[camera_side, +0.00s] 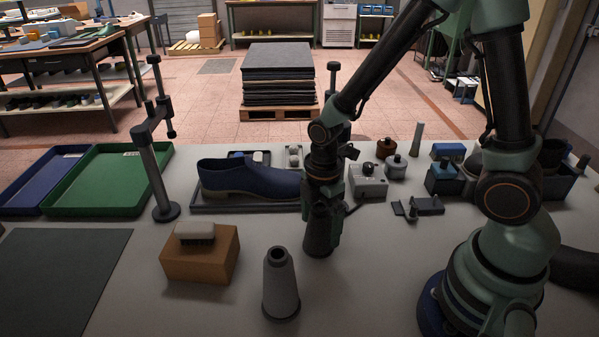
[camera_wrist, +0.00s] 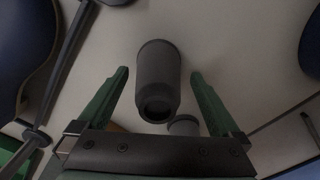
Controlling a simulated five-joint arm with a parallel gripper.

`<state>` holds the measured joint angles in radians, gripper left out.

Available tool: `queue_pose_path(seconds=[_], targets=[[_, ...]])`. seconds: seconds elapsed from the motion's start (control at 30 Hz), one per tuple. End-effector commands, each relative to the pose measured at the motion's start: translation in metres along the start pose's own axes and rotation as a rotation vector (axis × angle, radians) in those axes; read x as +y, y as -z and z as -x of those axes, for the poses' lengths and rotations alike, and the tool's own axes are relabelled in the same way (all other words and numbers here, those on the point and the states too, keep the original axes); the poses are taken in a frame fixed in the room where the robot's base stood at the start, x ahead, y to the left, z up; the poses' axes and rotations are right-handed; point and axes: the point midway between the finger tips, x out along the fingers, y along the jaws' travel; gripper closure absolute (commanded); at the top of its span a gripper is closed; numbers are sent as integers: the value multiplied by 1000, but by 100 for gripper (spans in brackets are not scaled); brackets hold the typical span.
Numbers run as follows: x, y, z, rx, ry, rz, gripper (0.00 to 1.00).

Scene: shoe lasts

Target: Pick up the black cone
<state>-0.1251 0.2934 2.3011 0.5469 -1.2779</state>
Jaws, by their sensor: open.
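The black cone (camera_side: 318,240) stands upright on the table at the centre of the side view, directly below and partly hidden by my gripper (camera_side: 324,207). In the wrist view the black cone (camera_wrist: 158,72) lies between the two green fingers of my gripper (camera_wrist: 160,74), with a visible gap on each side. The fingers are open and not closed on it. A grey cone (camera_side: 281,287) stands nearer the camera, to the left of the black one, and its round top seems to show in the wrist view (camera_wrist: 184,125).
A brown block (camera_side: 200,257) with a brush (camera_side: 195,233) on it stands at left. A blue shoe (camera_side: 250,179) sits in a dark tray behind. A clamp stand (camera_side: 152,175), green tray (camera_side: 110,183) and grey box (camera_side: 368,182) are around.

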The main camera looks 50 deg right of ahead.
Motion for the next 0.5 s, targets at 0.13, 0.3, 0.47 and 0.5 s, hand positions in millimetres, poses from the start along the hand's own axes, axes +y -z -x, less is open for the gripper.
queue_pose_path(seconds=[0.13, 0.3, 0.47, 0.5], targets=[[2, 0, -19, -1, 4, 0, 0], [2, 0, -32, -1, 2, 0, 0], [2, 0, -35, 0, 0, 0, 0], [2, 0, -35, 0, 0, 0, 0]])
